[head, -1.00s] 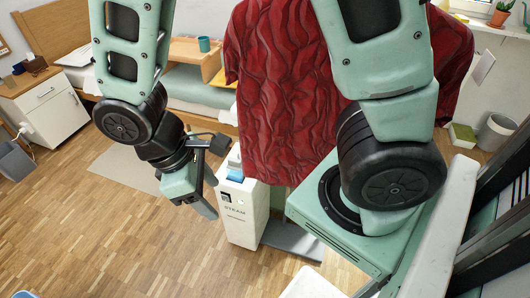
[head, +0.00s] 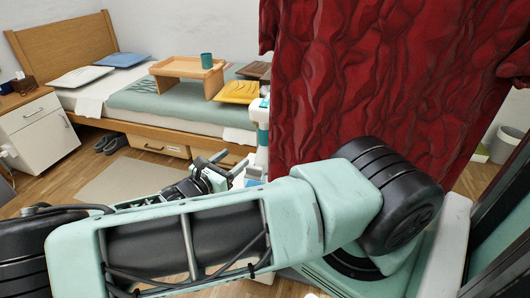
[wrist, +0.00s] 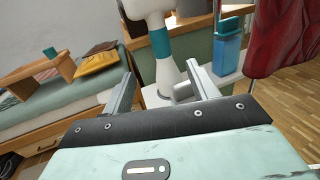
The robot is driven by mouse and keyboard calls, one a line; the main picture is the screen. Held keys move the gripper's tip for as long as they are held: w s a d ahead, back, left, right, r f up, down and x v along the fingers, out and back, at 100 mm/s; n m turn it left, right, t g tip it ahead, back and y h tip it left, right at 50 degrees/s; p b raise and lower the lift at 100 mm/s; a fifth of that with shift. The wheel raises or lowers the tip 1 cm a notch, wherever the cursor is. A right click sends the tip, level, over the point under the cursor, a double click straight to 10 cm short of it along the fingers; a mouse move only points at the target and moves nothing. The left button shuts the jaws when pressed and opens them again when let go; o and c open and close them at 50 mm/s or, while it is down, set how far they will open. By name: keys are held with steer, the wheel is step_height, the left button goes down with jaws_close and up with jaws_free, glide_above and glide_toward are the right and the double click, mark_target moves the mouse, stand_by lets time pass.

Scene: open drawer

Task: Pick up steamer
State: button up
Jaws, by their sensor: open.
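The steamer is a white handheld unit with a teal band. It stands upright in the wrist view (wrist: 166,72) and shows in the head view (head: 263,135) at the left edge of the red garment. A white base with a blue translucent tank (wrist: 228,48) is under and beside it. My gripper (head: 218,160) is open and empty. In the wrist view (wrist: 160,72) the steamer's lower white body appears between the two fingertips, a little beyond them. I cannot tell whether a finger touches it. My arm hides most of the base in the head view.
A red wrinkled garment (head: 390,80) hangs close on the right. Behind is a bed (head: 170,105) with a wooden tray table (head: 188,68), a teal cup (head: 207,60) and a yellow folded cloth (head: 237,91). A nightstand (head: 40,132) stands left. The floor between is mostly clear.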

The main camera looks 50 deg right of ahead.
mark_target(261, 136)
steer(key=d, duration=0.5)
steer(key=w+d, duration=0.1)
steer(key=d, duration=1.1)
steer(key=shift+w+r, duration=0.15)
steer(key=shift+r, duration=0.05)
jaws_close()
